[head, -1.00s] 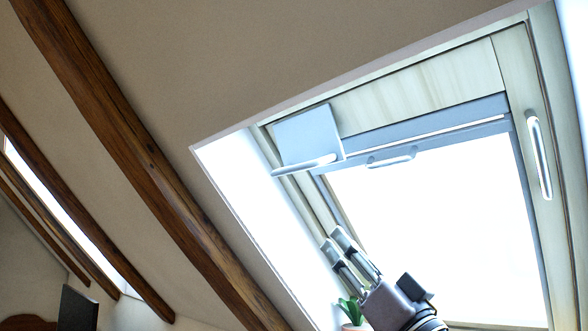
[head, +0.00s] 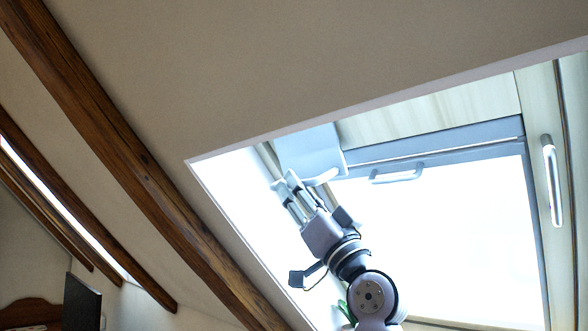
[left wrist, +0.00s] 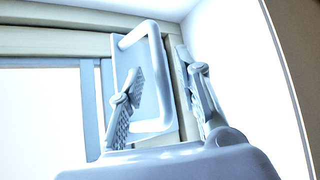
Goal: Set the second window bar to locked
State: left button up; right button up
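A pale window bar (head: 322,178) on a grey plate (head: 308,150) sits at the window's upper left corner in the head view. The left wrist view shows the bar as a looped handle (left wrist: 160,62) standing out from its plate. My left gripper (head: 286,182) is open just below the bar's left end. In the left wrist view its two fingers (left wrist: 162,68) lie on either side of the bar's near right part; I cannot tell whether they touch it. In the head view the fingers hide the bar's left end. My right gripper is not in view.
A second bar-like handle (head: 552,180) is on the window's right frame, and a small handle (head: 397,173) is on the top sash. The sloped ceiling edge and white window recess (head: 235,205) lie close left of my gripper. A plant (head: 342,307) is partly hidden below.

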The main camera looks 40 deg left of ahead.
pick_arm(q)
jog(key=shift+p+x, duration=0.35)
jog(key=shift+x, duration=0.8)
jog(key=shift+c, duration=0.5)
grip_shut()
